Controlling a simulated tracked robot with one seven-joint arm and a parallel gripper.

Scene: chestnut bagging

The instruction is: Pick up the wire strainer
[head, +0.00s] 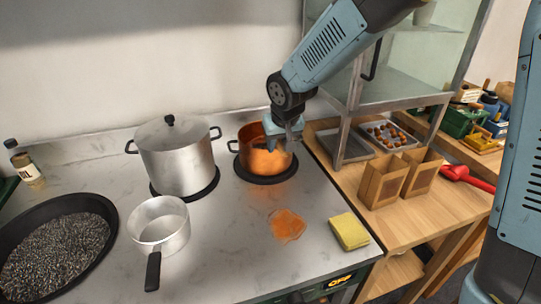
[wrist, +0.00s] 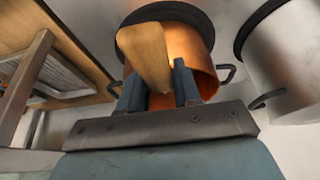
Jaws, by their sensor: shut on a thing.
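My gripper (head: 289,142) is over the right side of the copper pot (head: 256,158) on the back right burner. In the wrist view my gripper (wrist: 157,88) is shut on a flat wooden handle (wrist: 148,52), with the copper pot (wrist: 200,62) behind it. No wire mesh shows, so I cannot tell whether this handle belongs to the wire strainer. The far end of the handle is not clear. A round metal pan (head: 162,224) with a black handle stands at the front of the stove top.
A lidded steel pot (head: 178,160) stands left of the copper pot. A black pan (head: 52,252) of dark grains is front left. A yellow sponge (head: 349,231) and an orange spill (head: 287,225) lie front right. Paper bags (head: 384,182) and a metal shelf (head: 343,138) stand to the right.

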